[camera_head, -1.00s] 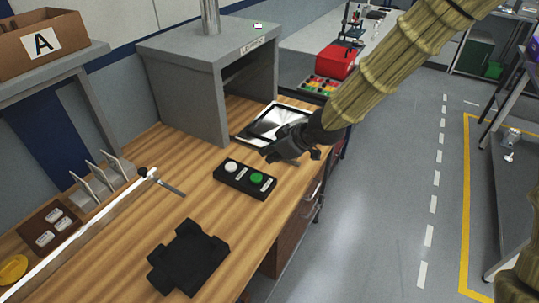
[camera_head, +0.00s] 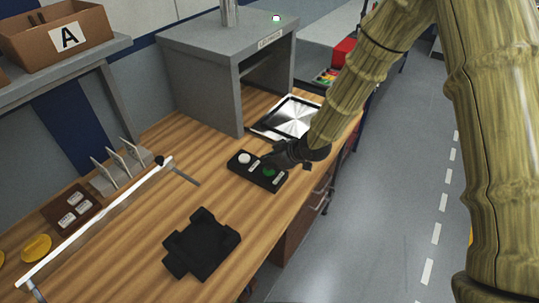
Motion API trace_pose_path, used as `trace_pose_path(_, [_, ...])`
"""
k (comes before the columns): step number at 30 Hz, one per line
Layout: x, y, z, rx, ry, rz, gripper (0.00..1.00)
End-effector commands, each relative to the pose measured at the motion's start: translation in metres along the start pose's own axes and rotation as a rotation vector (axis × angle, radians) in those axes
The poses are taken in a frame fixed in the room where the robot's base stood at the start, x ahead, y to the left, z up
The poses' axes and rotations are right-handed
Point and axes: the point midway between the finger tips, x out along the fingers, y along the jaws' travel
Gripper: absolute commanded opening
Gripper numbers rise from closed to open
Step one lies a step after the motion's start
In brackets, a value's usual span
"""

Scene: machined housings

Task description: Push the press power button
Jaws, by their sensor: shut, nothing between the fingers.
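A black button box (camera_head: 257,171) lies on the wooden bench in front of the grey press (camera_head: 215,90). It has a white button (camera_head: 244,158) on the left and a green button (camera_head: 268,173) on the right, each with a small label too small to read. My dark gripper (camera_head: 277,162) is shut and empty, coming in from the right. Its tips are at the green button's upper right edge and partly cover it. I cannot tell whether they touch it. The white button is clear of my gripper.
A black fixture (camera_head: 202,245) lies nearer on the bench, and a shiny plate (camera_head: 293,117) sits by the press opening. A white rail (camera_head: 95,220) with a rod runs along the left. A cardboard box (camera_head: 58,32) marked A stands on a shelf. Floor is open at right.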

Motion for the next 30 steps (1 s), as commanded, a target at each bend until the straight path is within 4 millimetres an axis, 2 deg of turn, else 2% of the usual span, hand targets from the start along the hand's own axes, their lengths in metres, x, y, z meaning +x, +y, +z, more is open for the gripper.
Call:
trace_pose_path(15, [0.004,0.000,0.005,0.000,-0.001,0.000,0.00])
trace_pose_path(24, [0.019,-0.001,0.019,0.002,-0.002,0.000,0.00])
trace_pose_path(30, [0.018,-0.002,0.021,0.002,-0.006,-0.001,0.00])
